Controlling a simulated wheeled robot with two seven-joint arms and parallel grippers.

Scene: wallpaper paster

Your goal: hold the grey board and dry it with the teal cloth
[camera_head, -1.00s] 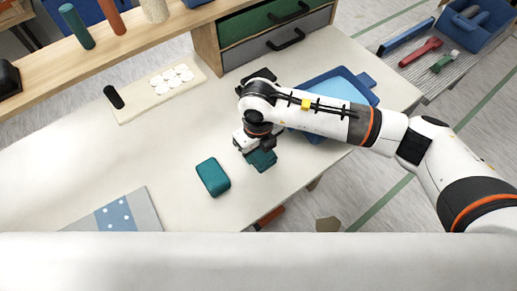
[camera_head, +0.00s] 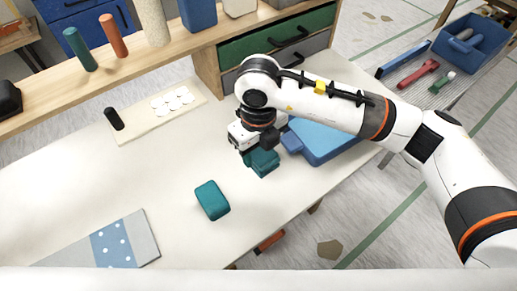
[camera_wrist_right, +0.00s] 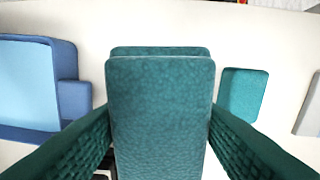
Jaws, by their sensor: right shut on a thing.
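My right gripper (camera_head: 262,163) is shut on a teal, cloth-like block (camera_wrist_right: 160,115), above or at the worktable beside the blue tray; I cannot tell whether the block touches the table. A second teal block (camera_head: 212,200) lies on the table nearer the front; it also shows right of the held one in the wrist view (camera_wrist_right: 243,95). The grey board (camera_head: 145,238) lies flat at the table's front left, with a blue white-dotted strip (camera_head: 113,245) across it. Its lower part is cut off by a pale edge. My left gripper is not in view.
A blue tray (camera_head: 322,146) sits right of my gripper, partly behind my arm. A pale board with white discs (camera_head: 150,118) and a black cylinder (camera_head: 114,119) lie at the back left. A drawer unit (camera_head: 275,47) stands behind. The table's middle left is clear.

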